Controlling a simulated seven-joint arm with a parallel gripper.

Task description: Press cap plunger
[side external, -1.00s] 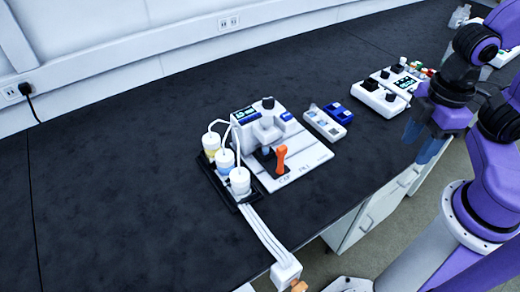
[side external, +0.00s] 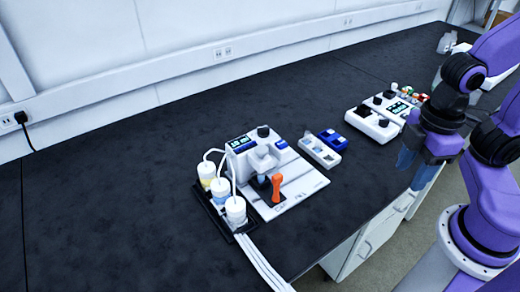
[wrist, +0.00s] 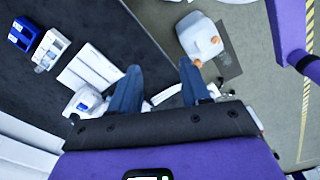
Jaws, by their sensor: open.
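A white press device (side external: 236,160) with a small display, a black knob (side external: 263,131) and an upright orange handle (side external: 276,188) stands on a white base plate (side external: 305,187) near the bench's front edge. I cannot tell which part is the cap plunger. My gripper (side external: 406,160) is right of the device, apart from it, by the bench's front edge. In the wrist view my gripper (wrist: 160,70) has its two blue fingers spread with nothing between them. The base plate also shows there (wrist: 90,68), left of the fingers, with part of the device hidden near the gripper.
Several white-capped bottles (side external: 220,188) with tubes stand in a black rack left of the device. A white tray (side external: 319,152) and blue block (side external: 332,138) lie right of it. A knobbed white instrument (side external: 372,124) stands farther right. A white jug (wrist: 200,38) is on the floor.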

